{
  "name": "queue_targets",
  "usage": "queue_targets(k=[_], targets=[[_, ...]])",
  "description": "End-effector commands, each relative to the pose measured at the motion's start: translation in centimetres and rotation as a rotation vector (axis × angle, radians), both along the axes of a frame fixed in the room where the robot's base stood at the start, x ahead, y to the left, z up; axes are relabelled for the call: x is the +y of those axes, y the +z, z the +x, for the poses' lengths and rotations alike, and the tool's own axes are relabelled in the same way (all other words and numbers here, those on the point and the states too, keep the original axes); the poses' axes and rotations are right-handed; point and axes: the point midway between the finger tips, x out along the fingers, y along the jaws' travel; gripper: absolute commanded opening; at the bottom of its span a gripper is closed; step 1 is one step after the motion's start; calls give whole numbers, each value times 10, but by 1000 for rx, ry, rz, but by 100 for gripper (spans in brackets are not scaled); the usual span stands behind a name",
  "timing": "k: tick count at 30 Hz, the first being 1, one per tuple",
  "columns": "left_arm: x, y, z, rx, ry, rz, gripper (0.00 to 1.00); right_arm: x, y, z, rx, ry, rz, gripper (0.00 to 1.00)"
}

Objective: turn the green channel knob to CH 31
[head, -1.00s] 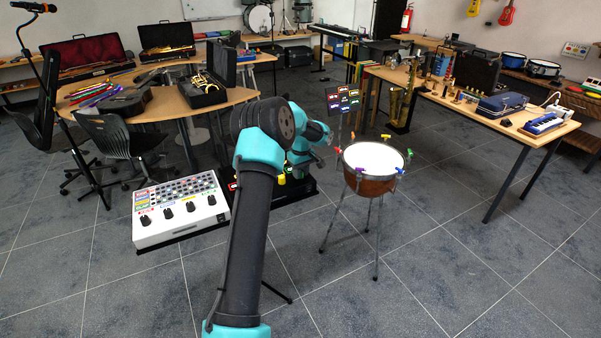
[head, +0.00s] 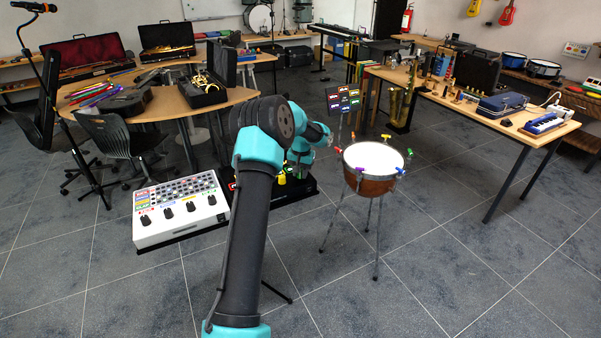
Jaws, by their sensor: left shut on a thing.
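My left arm reaches across the view and covers much of this unit. My left gripper (head: 291,176) points down over it, small and partly hidden behind my own arm. It is shut on what appears to be the green channel knob, which is mostly hidden. The knob's channel reading cannot be made out. My right gripper is not in view.
A white console (head: 181,205) with several black knobs stands just left of my arm. A drum (head: 373,160) on thin legs, with coloured pegs, stands to the right, beside a dark sign (head: 343,100) with coloured labels. The floor in front is clear.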

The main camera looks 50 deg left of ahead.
Motion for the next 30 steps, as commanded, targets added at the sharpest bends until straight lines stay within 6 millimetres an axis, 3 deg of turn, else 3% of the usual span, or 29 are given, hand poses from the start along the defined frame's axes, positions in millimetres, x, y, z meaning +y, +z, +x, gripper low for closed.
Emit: queue_targets(k=[15,30], targets=[[1,0,0,0,-390,1,5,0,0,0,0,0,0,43],[0,0,0,0,-461,1,5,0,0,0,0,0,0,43]])
